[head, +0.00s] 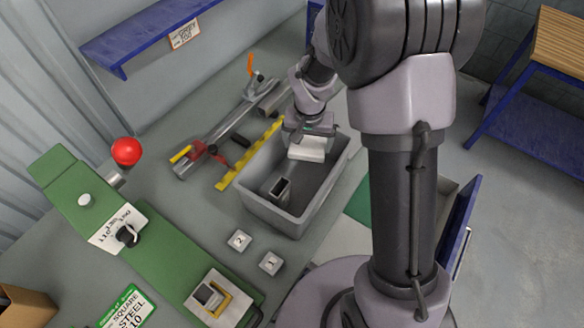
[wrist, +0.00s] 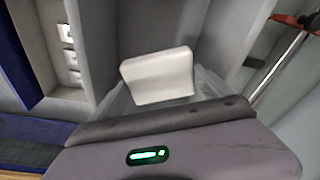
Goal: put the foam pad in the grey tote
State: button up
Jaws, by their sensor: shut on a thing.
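The foam pad (head: 306,151) is a white block held by my gripper (head: 309,137) over the far part of the grey tote (head: 268,216). In the wrist view the pad (wrist: 158,76) sticks out beyond the gripper (wrist: 160,98), whose fingers are shut on it. The tote is open-topped and stands on the grey table. I cannot tell how far the pad is from the tote floor.
A yellow strip (head: 247,156) and a long rail with a red clamp (head: 196,152) lie left of the tote. A green machine (head: 140,243) with a red knob (head: 127,151) stands at left.

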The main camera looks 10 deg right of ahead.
jog(key=f+b, duration=0.1)
jog(key=f, duration=0.2)
jog(key=f+b, duration=0.1)
jog(key=f, duration=0.3)
jog(key=f+b, duration=0.1)
jog(key=f, duration=0.3)
jog(key=shift+s+f, duration=0.25)
jog(key=shift+s, duration=0.05)
jog(key=o, duration=1)
jog(key=shift+o, duration=0.2)
jog(key=r+p, duration=0.1)
jog(key=r, duration=0.3)
jog(key=s+r+p, duration=0.1)
jog(key=r, duration=0.3)
jog(key=r+p, duration=0.1)
jog(key=r, duration=0.3)
jog(key=shift+s+a, duration=0.3)
jog(key=s+r+t, duration=0.2)
jog(key=s+r, duration=0.3)
jog(key=r, duration=0.8)
jog(key=s+a+r+t+y, duration=0.1)
jog(key=s+r, duration=0.3)
jog(key=s, duration=0.4)
jog(key=s+a+r+t+y, duration=0.1)
jog(key=s+a+r, duration=0.1)
jog(key=s+r, duration=0.3)
jog(key=s, duration=0.3)
jog(key=shift+s+r+y, duration=0.2)
jog(key=shift+r+y, duration=0.05)
jog(key=shift+y, duration=0.05)
